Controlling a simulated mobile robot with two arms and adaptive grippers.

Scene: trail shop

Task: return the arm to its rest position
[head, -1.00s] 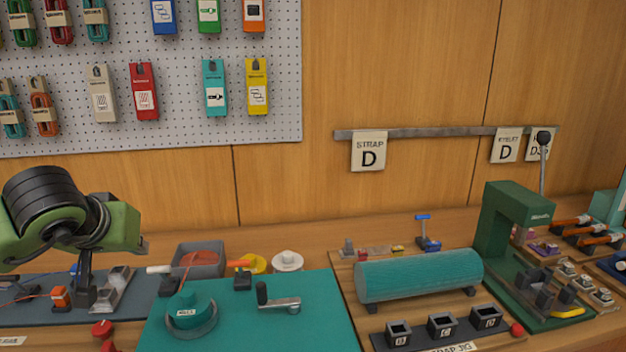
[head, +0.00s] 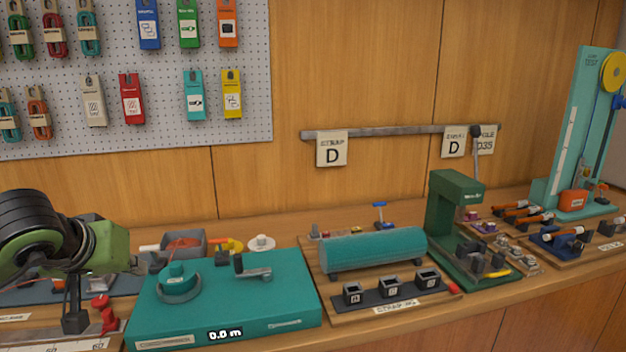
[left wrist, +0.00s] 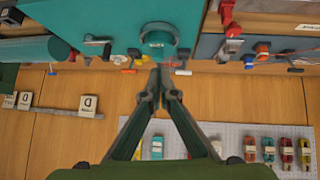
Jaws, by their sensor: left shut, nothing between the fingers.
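My left arm comes in at the left of the head view, with its dark rounded wrist and green housing. My left gripper (head: 75,318) hangs below the housing, shut and empty, in front of the bench's left part. In the left wrist view its two fingers (left wrist: 159,78) meet at the tips with nothing between them. My right gripper is not in view.
A teal machine (head: 226,302) with a 0.0 m display stands right of the gripper. A red-knobbed part (head: 105,312) is close beside it. Farther right are a teal cylinder (head: 375,249), a green press (head: 446,222) and a tall teal tester (head: 568,130). A pegboard (head: 150,60) hangs behind.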

